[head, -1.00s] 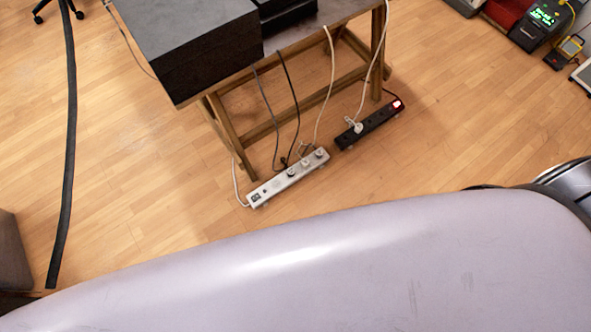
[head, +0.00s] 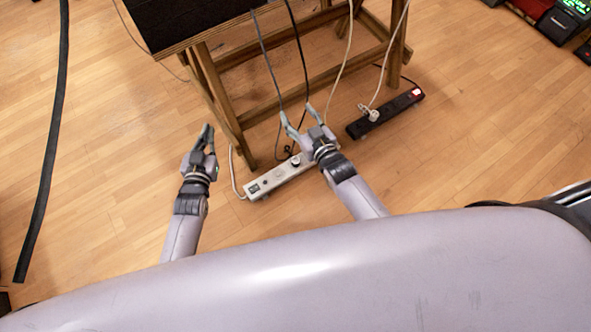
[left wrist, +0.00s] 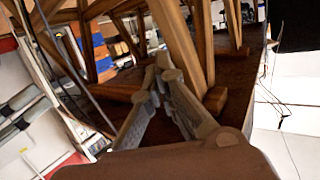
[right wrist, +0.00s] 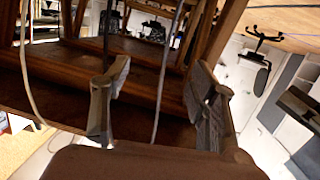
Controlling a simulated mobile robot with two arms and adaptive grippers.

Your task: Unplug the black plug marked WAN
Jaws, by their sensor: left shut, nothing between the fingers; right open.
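A white power strip (head: 270,180) lies on the floor by the wooden table. Dark plugs (head: 294,159) sit in or at it, with dark cords rising to the table; no WAN marking is readable, so I cannot tell which plug is that one. My right gripper (head: 298,112) is open above the strip's right half in the head view, hiding part of it. It also shows open and empty in the right wrist view (right wrist: 160,76), with a cord beyond between the fingers. My left gripper (head: 206,133) is shut and empty, left of the strip; it also shows in the left wrist view (left wrist: 163,66).
The wooden table frame (head: 228,105) stands just behind the strip, its legs close to both grippers. A black power strip (head: 395,112) with a white plug (head: 370,113) and a red light lies to the right. A black floor strip (head: 48,165) runs at far left. Floor between is clear.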

